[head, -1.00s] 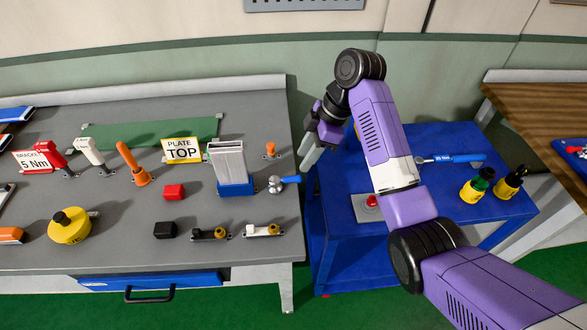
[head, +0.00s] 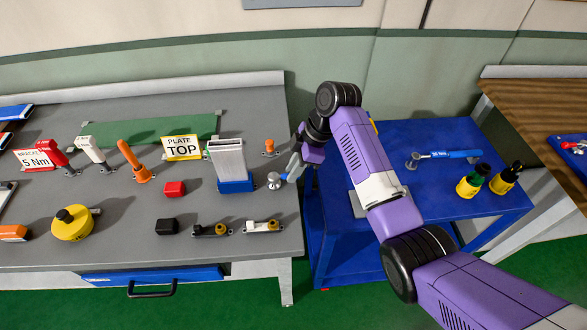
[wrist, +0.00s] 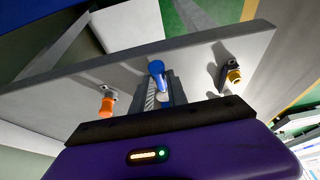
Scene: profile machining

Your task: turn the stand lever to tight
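The stand lever (wrist: 157,70) is blue with a rounded end. In the wrist view it lies in line with the gap of my gripper (wrist: 162,92). In the head view its silver ball-shaped stand (head: 274,181) is on the grey bench near the right edge, just right of the blue-based block of upright plates (head: 228,165). My gripper (head: 292,168) is low over the lever there and hides most of it. The fingers are a little apart around the lever; whether they press on it cannot be seen.
An orange knob (head: 269,147) stands behind the lever; it shows in the wrist view (wrist: 107,103). Small clamps (head: 263,227) lie on the bench's front. The blue cart (head: 440,192) at right carries a blue-handled tool (head: 450,154) and two bottles (head: 473,181).

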